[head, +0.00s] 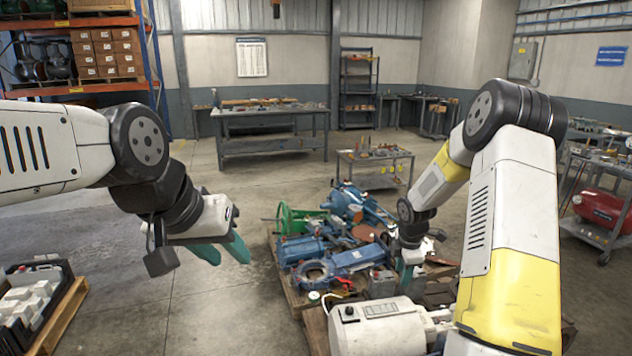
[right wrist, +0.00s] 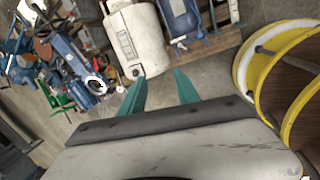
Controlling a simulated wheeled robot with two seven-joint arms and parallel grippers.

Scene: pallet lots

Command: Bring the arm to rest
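My left arm comes in from the left in the head view, and its gripper (head: 222,251) hangs over bare floor, left of the pallet pile. Its two teal fingers look apart with nothing between them. My right arm comes in from the right and reaches down over the pile. Its gripper (head: 406,272) is small and partly hidden among the parts in the head view. In the right wrist view the teal fingers of the right gripper (right wrist: 160,88) are spread, with bare floor between them and nothing held. A white machine casing (right wrist: 138,40) lies just beyond the fingertips.
A pallet (head: 283,272) holds blue pumps (head: 358,258) and a green part (head: 286,219). Another pallet (head: 62,320) with white pieces stands at lower left. A yellow-rimmed reel (right wrist: 246,70) is close at right in the wrist view. The floor left of the pile is clear.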

